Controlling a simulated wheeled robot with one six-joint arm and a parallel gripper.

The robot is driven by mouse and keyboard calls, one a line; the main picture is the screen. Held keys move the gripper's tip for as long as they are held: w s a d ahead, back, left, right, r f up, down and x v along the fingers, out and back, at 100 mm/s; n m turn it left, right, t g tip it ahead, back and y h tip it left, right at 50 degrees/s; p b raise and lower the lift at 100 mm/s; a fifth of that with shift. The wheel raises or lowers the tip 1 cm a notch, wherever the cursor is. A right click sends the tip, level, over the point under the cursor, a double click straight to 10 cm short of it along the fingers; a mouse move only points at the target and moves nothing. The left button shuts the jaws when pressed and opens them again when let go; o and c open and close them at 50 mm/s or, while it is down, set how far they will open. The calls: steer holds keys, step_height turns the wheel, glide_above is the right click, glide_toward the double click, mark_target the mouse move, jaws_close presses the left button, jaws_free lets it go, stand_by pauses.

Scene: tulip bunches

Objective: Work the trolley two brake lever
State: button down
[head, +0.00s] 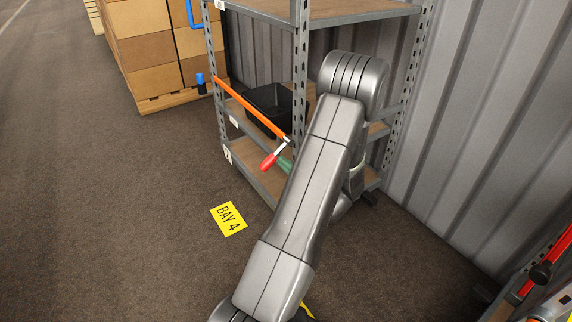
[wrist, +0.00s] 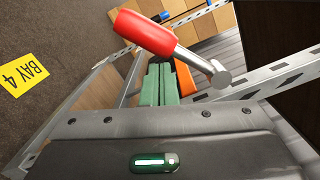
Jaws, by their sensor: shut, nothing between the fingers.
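A red-handled lever (head: 270,160) with a silver metal stem is at the near end of an orange bar (head: 252,108) on the shelving rack. In the wrist view the red lever (wrist: 145,33) lies slanted just beyond my fingertips, its metal end to the right. My gripper (head: 284,163) has green fingers and is beside the lever, partly hidden behind my grey arm. In the wrist view my gripper (wrist: 160,82) is shut and empty. Whether the fingers touch the lever I cannot tell. No readable label marks trolley two.
The metal rack (head: 300,70) has wooden shelves and a black bin (head: 268,106). A corrugated wall (head: 480,120) stands behind it. Stacked cartons (head: 150,45) are at the upper left. A yellow BAY 4 sign (head: 228,218) lies on open floor. A red bar with a black knob (head: 541,272) is at right.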

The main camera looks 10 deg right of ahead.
mark_target(275, 155)
steer(key=shift+s+a+r+m, duration=0.2)
steer(key=shift+a+m, duration=0.15)
steer(key=shift+m, duration=0.35)
steer(key=r+m+p, duration=0.1)
steer(key=m, duration=0.2)
steer(key=a+r+m+p, duration=0.1)
steer(key=r+m+p, duration=0.1)
steer(key=m, duration=0.1)
steer(key=a+r+m+p, duration=0.1)
steer(key=m, duration=0.1)
steer(key=shift+s+a+r+m+t+p, duration=0.2)
steer(key=shift+s+m+t+p, duration=0.1)
steer(key=shift+s+m+p, duration=0.1)
steer(key=r+m+p, duration=0.1)
steer(key=m+h, duration=0.1)
steer(key=m, duration=0.1)
steer(key=shift+r+p, duration=0.35)
steer(key=shift+r, duration=0.2)
steer(key=shift+f, duration=0.15)
